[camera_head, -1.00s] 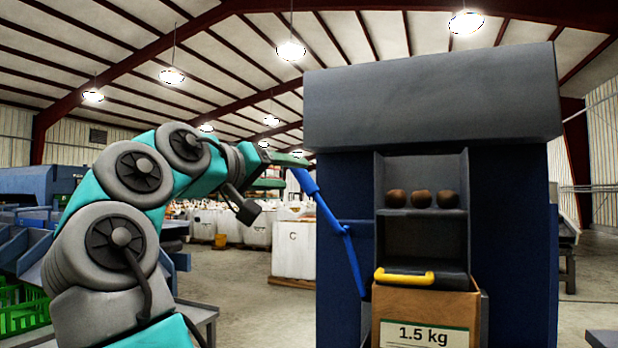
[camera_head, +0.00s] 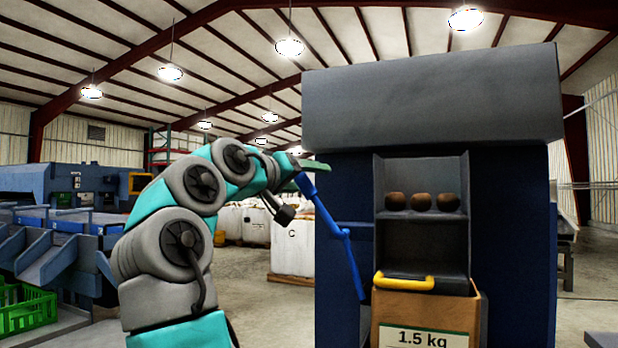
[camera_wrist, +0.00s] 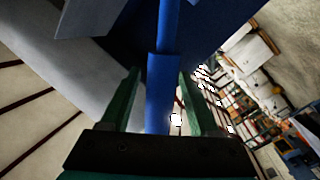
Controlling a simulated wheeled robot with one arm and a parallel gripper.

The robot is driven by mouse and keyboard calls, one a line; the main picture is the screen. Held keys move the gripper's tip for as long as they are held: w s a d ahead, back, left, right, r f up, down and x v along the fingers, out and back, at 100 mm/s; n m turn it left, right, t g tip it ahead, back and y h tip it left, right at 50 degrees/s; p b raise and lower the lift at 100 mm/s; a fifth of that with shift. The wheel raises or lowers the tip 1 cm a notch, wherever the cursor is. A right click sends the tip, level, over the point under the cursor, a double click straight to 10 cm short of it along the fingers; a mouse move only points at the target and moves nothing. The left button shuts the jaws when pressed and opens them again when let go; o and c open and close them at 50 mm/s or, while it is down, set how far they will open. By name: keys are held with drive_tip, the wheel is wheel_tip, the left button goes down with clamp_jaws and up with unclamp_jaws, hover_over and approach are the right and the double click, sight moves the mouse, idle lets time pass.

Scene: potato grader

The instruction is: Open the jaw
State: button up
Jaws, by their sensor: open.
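A blue lever (camera_head: 325,215) is on the left side of the grader, a tall dark blue machine with a grey top (camera_head: 430,98). The lever slants, its upper end to the left. My gripper (camera_head: 310,170) is at that upper end. In the wrist view, the two green fingers of my gripper (camera_wrist: 158,74) are apart, and the blue lever (camera_wrist: 162,95) runs between them. I see a gap beside each finger; the lever is not gripped. The jaw itself is not clearly identifiable.
Three brown potatoes (camera_head: 422,202) lie on a shelf in the machine's recess. Below are a yellow handle (camera_head: 404,283) and an open cardboard box (camera_head: 424,312) labelled 1.5 kg. A green crate (camera_head: 28,314) is lower left.

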clamp_jaws()
idle(0.4)
idle(0.9)
